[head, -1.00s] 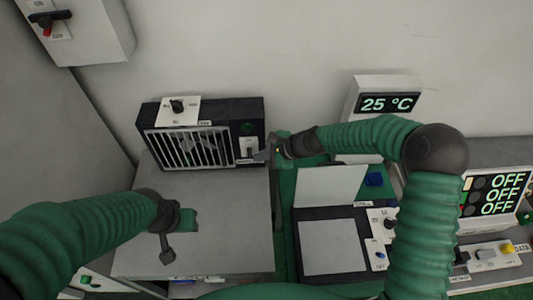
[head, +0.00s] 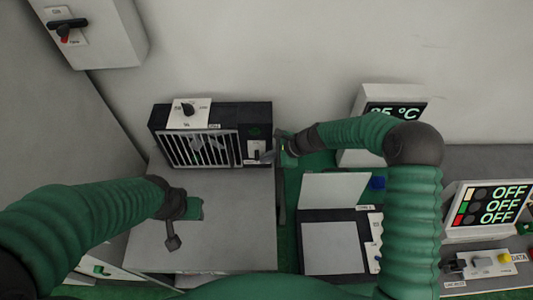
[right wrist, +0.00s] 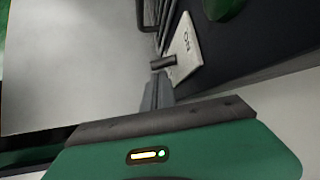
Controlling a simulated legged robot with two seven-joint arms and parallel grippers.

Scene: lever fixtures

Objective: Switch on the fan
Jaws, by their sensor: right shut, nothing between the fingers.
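The fan (head: 197,150) is a black box with a white grille, standing at the back of the grey surface. A small white switch plate (head: 252,146) with a dark lever is at its front right. In the right wrist view the plate (right wrist: 183,48) shows ON, and the lever (right wrist: 163,62) sticks out from it. My right gripper (head: 268,156) is shut and empty, its tips right by the lever; I cannot tell whether they touch. In the wrist view the fingers (right wrist: 158,92) point at the lever. My left gripper (head: 172,241) hangs over the grey surface; its jaws are unclear.
A white dial plate (head: 189,113) is on top of the fan. A temperature display (head: 385,102) stands behind my right arm. A laptop-like device (head: 334,247) lies right of the fan. A panel reading OFF (head: 494,205) is at far right. A wall box (head: 95,35) hangs upper left.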

